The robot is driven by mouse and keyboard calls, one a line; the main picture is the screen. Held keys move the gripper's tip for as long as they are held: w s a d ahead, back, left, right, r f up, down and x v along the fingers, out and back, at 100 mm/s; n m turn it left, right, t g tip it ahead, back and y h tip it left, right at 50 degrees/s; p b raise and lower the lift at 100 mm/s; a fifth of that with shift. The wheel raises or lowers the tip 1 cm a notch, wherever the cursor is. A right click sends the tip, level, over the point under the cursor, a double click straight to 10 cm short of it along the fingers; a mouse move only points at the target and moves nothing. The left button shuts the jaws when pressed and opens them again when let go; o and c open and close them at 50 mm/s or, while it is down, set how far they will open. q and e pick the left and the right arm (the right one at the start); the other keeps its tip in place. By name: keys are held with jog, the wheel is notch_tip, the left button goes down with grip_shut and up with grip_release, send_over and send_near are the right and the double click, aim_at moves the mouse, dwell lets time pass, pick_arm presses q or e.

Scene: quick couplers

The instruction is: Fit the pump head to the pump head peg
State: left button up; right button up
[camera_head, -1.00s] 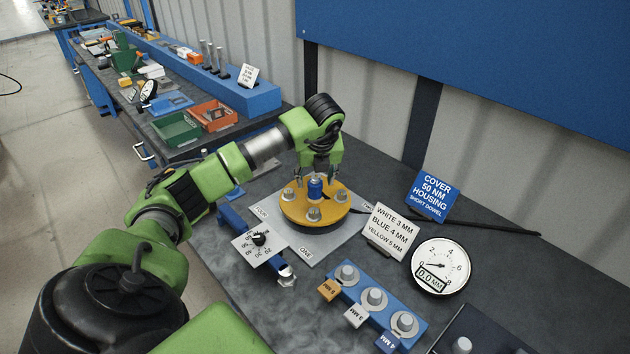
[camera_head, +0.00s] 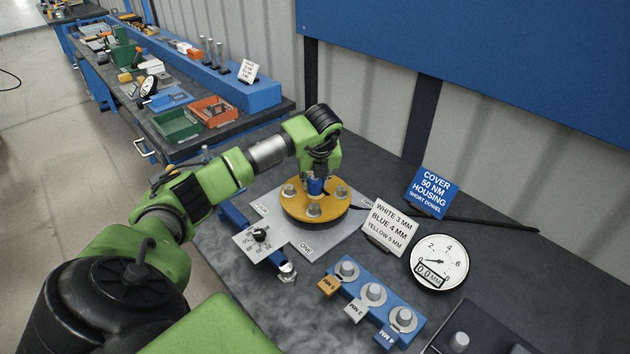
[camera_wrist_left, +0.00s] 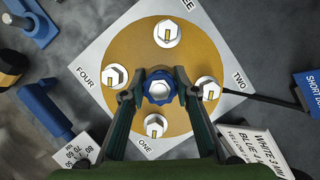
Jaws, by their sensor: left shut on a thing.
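A round yellow disc (camera_head: 332,212) with several silver bolts sits on a dark base on a light grey plate (camera_head: 290,238) marked ONE to FOUR. A blue knob with a pale hex centre stands at the disc's middle; it also shows in the left wrist view (camera_wrist_left: 159,90). My left gripper (camera_head: 316,182) points down from above and is shut on this blue knob, a finger on either side. No part is labelled as the pump head, and I cannot pick out its peg; anything under the disc is hidden. My right gripper is not in view.
A white sign (camera_head: 390,225), a blue sign (camera_head: 432,193) and a round gauge (camera_head: 439,262) stand to the right. Bare table lies behind the disc.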

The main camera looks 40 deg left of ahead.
pick_arm(q)
jog(key=shift+w+r+p, duration=0.1)
jog(key=shift+r+p, duration=0.2)
jog(key=shift+r, duration=0.85)
jog(key=shift+r+p, duration=0.45)
jog(key=shift+p, duration=0.05)
jog(key=shift+r, duration=0.1)
jog(key=shift+r+p, duration=1.15)
jog(key=shift+r, duration=0.8)
jog(key=shift+f, duration=0.1)
